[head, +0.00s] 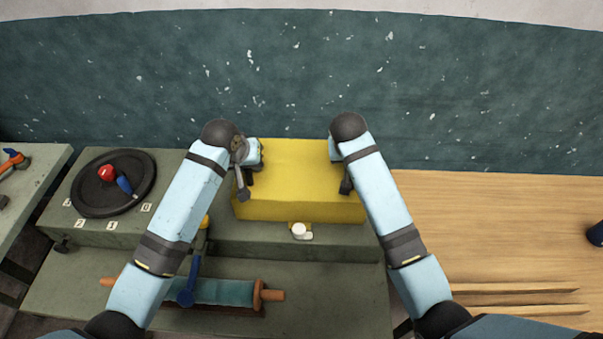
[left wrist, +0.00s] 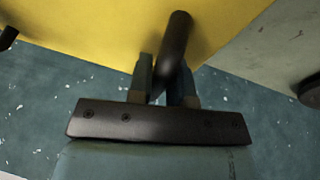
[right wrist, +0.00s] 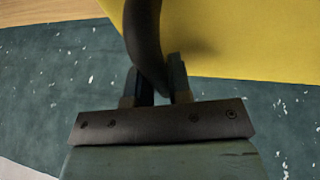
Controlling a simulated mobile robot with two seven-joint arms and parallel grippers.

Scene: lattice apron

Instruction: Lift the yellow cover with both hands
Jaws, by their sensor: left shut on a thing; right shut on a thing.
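The yellow cover (head: 300,180) is a box shape on the green-grey bench, near the middle of the head view. It also fills the top of the left wrist view (left wrist: 90,30) and the right wrist view (right wrist: 240,40). My left gripper (left wrist: 167,75) is shut on the left handle (left wrist: 175,45). My right gripper (right wrist: 158,80) is shut on the right handle (right wrist: 145,40). In the head view my wrists partly hide both handles. I cannot tell whether the cover's underside touches the bench.
A black round dial (head: 90,195) with a red knob (head: 106,173) is on the bench to the left. A teal roller (head: 225,291) with orange ends lies in front. A small white knob (head: 299,230) is at the cover's front. A wooden surface (head: 500,220) extends right.

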